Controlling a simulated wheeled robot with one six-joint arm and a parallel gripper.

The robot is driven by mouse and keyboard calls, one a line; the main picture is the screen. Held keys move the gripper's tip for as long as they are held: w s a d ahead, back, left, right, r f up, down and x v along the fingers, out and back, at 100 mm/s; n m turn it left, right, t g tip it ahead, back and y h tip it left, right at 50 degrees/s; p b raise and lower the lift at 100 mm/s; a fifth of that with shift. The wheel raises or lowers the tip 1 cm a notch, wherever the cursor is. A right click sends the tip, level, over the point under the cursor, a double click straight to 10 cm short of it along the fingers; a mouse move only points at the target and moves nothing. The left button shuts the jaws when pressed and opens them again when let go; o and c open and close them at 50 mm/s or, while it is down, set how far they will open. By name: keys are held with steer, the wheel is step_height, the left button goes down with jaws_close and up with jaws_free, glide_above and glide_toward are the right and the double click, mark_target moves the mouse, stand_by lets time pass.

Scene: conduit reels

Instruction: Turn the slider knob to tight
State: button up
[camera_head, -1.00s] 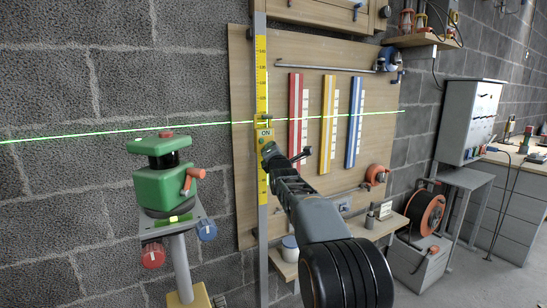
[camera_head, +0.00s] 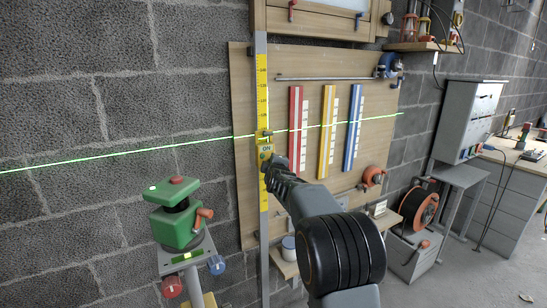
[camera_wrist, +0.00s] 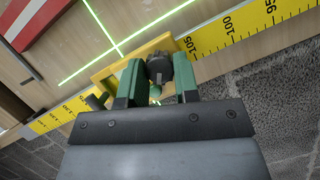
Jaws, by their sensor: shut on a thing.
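In the wrist view the staff (camera_wrist: 228,32) runs diagonally, and the slider's yellow frame (camera_wrist: 146,50) surrounds the far side of my fingers. My gripper (camera_head: 272,166) reaches the slider from the lower right. In the wrist view the green fingers of my gripper (camera_wrist: 158,82) are shut on a dark round knob (camera_wrist: 160,68). Any tight or loose marking on the knob cannot be read.
A green laser level (camera_head: 177,222) on a stand with red and blue knobs is at the left. Its green line crosses the wall and board. Red (camera_head: 295,130), yellow (camera_head: 327,122) and blue (camera_head: 354,128) strips hang right of the staff. An orange cable reel (camera_head: 419,208) stands at the right.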

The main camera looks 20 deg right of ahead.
steer(key=shift+d+r+m+g+y+b, duration=0.1)
steer(key=shift+m+g+y+b, duration=0.4)
steer(key=shift+m+b, duration=0.8)
steer(key=shift+d+r+m+g+y+b, duration=0.1)
steer(key=shift+m+g+y+b, duration=0.15)
steer(key=shift+m+y+b, duration=0.85)
steer(key=shift+m+g+y+b, duration=0.4)
steer(key=shift+m+b, duration=1)
steer(key=shift+b, duration=0.25)
steer(key=o, duration=0.9)
steer(key=shift+s, duration=0.1)
